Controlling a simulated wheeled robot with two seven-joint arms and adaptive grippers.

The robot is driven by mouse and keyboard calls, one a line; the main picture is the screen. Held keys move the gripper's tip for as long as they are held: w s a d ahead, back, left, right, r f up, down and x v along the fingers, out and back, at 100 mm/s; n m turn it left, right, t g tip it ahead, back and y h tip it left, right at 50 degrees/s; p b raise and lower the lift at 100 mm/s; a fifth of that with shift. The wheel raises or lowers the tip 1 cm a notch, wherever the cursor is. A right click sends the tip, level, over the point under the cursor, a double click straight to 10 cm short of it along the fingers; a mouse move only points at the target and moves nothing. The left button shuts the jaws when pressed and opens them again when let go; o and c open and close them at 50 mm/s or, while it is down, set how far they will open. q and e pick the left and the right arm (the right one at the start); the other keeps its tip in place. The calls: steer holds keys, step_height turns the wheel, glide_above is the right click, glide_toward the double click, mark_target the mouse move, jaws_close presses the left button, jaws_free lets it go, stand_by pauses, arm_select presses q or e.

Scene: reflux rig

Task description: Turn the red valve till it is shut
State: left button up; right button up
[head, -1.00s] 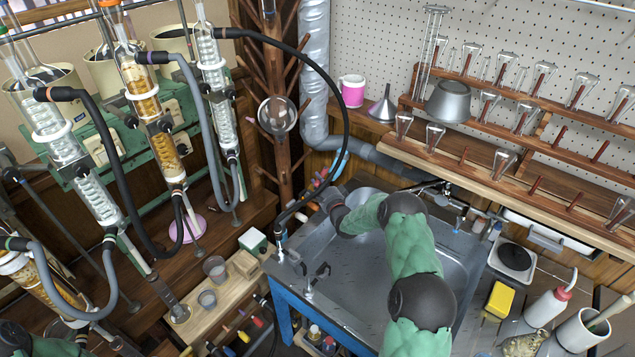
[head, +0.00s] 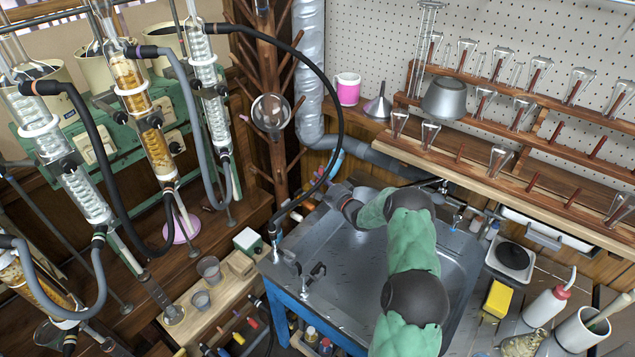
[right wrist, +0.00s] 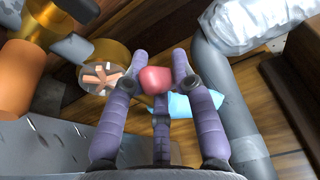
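A red rounded knob (right wrist: 155,80), which looks like the red valve, sits between the fingertips of my right gripper (right wrist: 160,72) in the right wrist view. The purple fingers lie on both sides of it, with another finger below. The left fingertip is very close to the knob or touching it. I cannot tell whether the fingers press on it. In the head view my right arm reaches over the sink toward its back left corner. The valve is not clear in that view. My left gripper is out of view.
The steel sink (head: 330,250) lies under my right arm. Glass condensers with hoses (head: 205,75) stand on the left. A wooden rack with flasks (head: 500,160) is on the right. A grey pipe (right wrist: 225,85) and a light blue object (right wrist: 185,107) are close to the gripper.

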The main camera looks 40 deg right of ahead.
stand_by(0.3)
steer(key=s, duration=1.2)
steer(key=shift+c, duration=0.3)
